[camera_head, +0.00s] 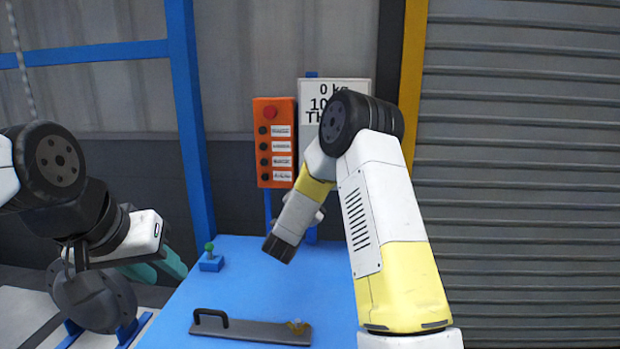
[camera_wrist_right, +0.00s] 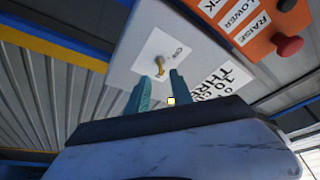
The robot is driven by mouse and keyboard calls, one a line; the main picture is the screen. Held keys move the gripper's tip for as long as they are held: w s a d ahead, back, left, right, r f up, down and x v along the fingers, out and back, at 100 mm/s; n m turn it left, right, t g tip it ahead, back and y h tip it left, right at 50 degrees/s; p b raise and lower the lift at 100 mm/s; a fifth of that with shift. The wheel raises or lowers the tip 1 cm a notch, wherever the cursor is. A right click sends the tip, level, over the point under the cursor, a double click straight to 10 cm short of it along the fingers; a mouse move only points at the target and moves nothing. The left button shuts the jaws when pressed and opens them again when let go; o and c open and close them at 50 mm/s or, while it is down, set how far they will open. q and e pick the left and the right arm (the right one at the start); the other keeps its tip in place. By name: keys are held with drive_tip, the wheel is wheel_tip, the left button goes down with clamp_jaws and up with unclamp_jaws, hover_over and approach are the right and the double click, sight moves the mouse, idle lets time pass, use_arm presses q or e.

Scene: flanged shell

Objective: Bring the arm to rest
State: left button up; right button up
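My left gripper (camera_head: 165,265) shows its teal fingers at the left of the head view, beyond the white wrist housing. The fingers overlap from this angle, so I cannot tell their gap, and I see nothing held. My right arm (camera_head: 385,215) rises from the bottom right and bends down over the blue table; its gripper fingers do not show in the head view. In the right wrist view my right gripper (camera_wrist_right: 160,88) has two teal fingers apart with nothing between them. They point toward a grey panel with a white label and a small brass-coloured part (camera_wrist_right: 159,66).
A dark grey round flanged body (camera_head: 95,302) is below my left wrist. The blue table (camera_head: 240,285) carries a small green-knobbed lever (camera_head: 210,254) and a grey bar with a black handle (camera_head: 250,331). An orange button box (camera_head: 275,142) and white sign (camera_head: 335,92) stand behind.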

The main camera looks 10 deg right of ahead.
drive_tip(key=shift+s+a+f, duration=0.15)
drive_tip(key=shift+s+a, duration=0.15)
drive_tip(key=shift+s, duration=0.2)
drive_tip(key=a+r+n+y, duration=0.3)
drive_tip(key=r+n+y, duration=0.2)
drive_tip(key=r+y, duration=0.2)
drive_tip(key=s+a+r+n+g+y, duration=0.3)
drive_tip(key=s+a+n+y, duration=0.15)
drive_tip(key=s, duration=0.25)
drive_tip(key=s+d+f+n+g, duration=0.1)
drive_tip(key=s+f+n+g, duration=0.1)
drive_tip(key=s, duration=0.8)
drive_tip(key=s+d+f+n+g+y, duration=0.1)
drive_tip(key=s+f+n+g, duration=0.1)
drive_tip(key=s, duration=0.8)
drive_tip(key=s+d+f+n+g+y, duration=0.1)
drive_tip(key=s+d+f+n+g, duration=0.1)
drive_tip(key=s, duration=0.9)
drive_tip(key=n+g, duration=0.1)
drive_tip(key=g, duration=0.1)
drive_tip(key=shift+f+g, duration=0.3)
